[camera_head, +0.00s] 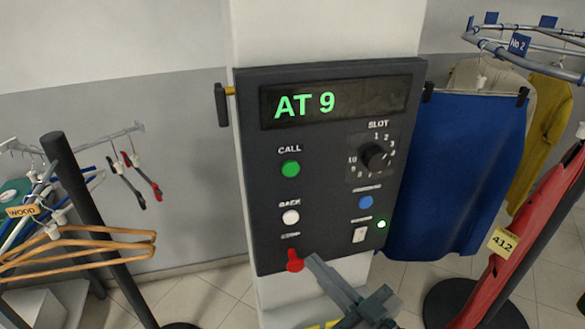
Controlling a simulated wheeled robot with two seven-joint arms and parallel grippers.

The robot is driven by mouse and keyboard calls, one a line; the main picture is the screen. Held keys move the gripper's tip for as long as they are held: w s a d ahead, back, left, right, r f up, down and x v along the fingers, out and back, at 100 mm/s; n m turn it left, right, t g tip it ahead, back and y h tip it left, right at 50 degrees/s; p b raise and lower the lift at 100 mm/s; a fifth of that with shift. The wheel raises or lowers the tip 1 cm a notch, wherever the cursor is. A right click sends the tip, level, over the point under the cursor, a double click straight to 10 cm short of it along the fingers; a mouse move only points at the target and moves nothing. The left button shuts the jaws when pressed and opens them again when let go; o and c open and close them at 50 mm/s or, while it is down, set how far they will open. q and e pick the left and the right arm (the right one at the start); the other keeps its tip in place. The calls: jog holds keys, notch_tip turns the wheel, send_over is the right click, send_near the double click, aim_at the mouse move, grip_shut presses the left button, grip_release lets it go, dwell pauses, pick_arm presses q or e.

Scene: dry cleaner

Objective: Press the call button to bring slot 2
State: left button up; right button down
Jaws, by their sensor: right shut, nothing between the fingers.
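The dark control panel (333,225) is fixed on a pale column. Its display (335,101) reads "AT 9" in green. The green CALL button (290,168) is at the left, under its label. The black SLOT knob (373,155) sits in a ring of numbers at the right; I cannot tell which number it points at. A white BACK button (291,217) and a red STOP control (295,261) lie below CALL. My right gripper (313,261) is shut and empty at the panel's lower edge, just right of the red control; contact is unclear. My left gripper is out of view.
A blue button (365,202), a small white switch (360,235) and a lit lamp (381,224) are at the panel's lower right. Wooden hangers (90,245) hang on a rack at left. A blue garment (445,170) and a red one tagged 412 (502,242) are at right.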

aim_at(291, 169)
notch_tip(291, 169, up, 14)
jog(key=s+a+n+t+y, duration=0.1)
jog(key=n+y, duration=0.1)
jog(key=y, duration=0.4)
jog(key=shift+s+f+t+y, duration=0.2)
jog(key=shift+s+t+y, duration=0.1)
jog(key=shift+t, duration=0.1)
jog(key=shift+w, duration=0.15)
jog(key=shift+w+a+b, duration=0.35)
jog(key=shift+w+a, duration=0.1)
jog(key=shift+w, duration=0.9)
jog(key=shift+w+a+b, duration=0.35)
jog(key=shift+w+a, duration=0.1)
jog(key=shift+w, duration=0.95)
jog(key=shift+w+a+b, duration=0.35)
jog(key=shift+w+a, duration=0.1)
jog(key=shift+w, duration=0.9)
jog(key=shift+w+a, duration=0.25)
jog(key=shift+w, duration=0.55)
jog(key=shift+s, duration=0.2)
jog(key=shift+s+d, duration=0.25)
jog(key=shift+s, duration=0.35)
